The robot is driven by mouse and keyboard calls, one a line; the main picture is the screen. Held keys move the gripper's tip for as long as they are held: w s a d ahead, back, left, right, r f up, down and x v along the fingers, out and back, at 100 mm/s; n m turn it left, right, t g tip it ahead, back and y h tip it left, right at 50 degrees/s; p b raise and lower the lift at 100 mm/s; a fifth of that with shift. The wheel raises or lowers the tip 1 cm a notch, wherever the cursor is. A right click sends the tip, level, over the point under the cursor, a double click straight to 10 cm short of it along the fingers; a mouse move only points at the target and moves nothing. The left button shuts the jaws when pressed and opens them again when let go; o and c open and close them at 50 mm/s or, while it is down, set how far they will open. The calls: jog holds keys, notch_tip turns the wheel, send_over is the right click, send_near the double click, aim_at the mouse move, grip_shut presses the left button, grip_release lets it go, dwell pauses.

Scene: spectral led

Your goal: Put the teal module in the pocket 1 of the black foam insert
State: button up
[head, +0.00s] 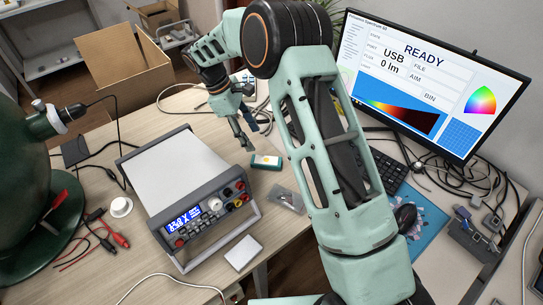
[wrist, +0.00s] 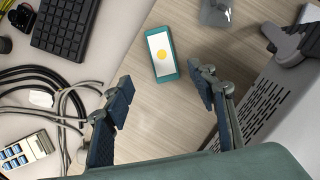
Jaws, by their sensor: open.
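The teal module (head: 266,161) lies flat on the wooden table, right of the bench instrument. In the wrist view the teal module (wrist: 173,76) shows a white face with a yellow dot. My gripper (head: 247,135) hangs above and just behind it in the head view. In the wrist view my gripper (wrist: 163,88) is open and empty, its two blue-padded fingers apart, with the module ahead between and beyond the fingertips. I cannot clearly make out the black foam insert or its pocket 1 in either view.
The grey bench instrument (head: 178,175) stands close left of the module. A clear bag (head: 287,199) lies in front of it. A keyboard (head: 388,172), cables and a monitor (head: 430,85) are to the right. A dark holder (head: 470,236) sits far right.

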aim_at(266, 160)
jog(key=p+x, duration=0.1)
jog(key=x, duration=0.9)
jog(key=shift+s+f, duration=0.2)
jog(key=shift+c, duration=0.2)
jog(key=c, duration=1.3)
jog(key=shift+c, duration=0.4)
jog(key=shift+r, duration=0.15)
